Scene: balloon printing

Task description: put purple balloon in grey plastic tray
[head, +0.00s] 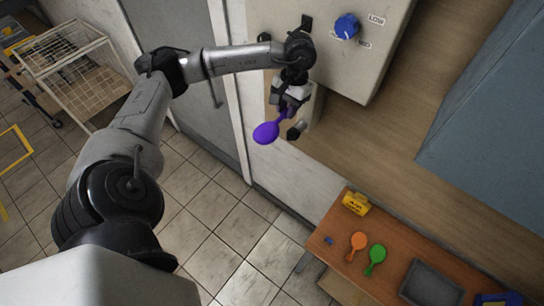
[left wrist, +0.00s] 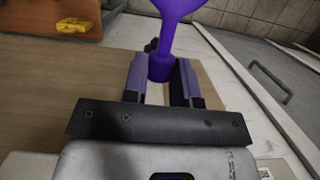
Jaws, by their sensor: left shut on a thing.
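A purple balloon (head: 266,132) hangs from my left gripper (head: 285,108), up beside the pale machine's nozzle. In the left wrist view the balloon (left wrist: 176,8) is cut by the top edge, and its neck sits between the two fingers of my left gripper (left wrist: 161,72), which are shut on it. The grey plastic tray (head: 431,285) lies on the wooden table at the lower right, well away from the gripper. My right gripper is not in view.
On the wooden table (head: 335,240) lie an orange balloon (head: 357,245), a green balloon (head: 376,257) and a yellow box (head: 356,202). The pale machine (head: 350,80) with a blue knob (head: 346,26) is close to my left arm. A wire cart (head: 75,60) stands at the upper left.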

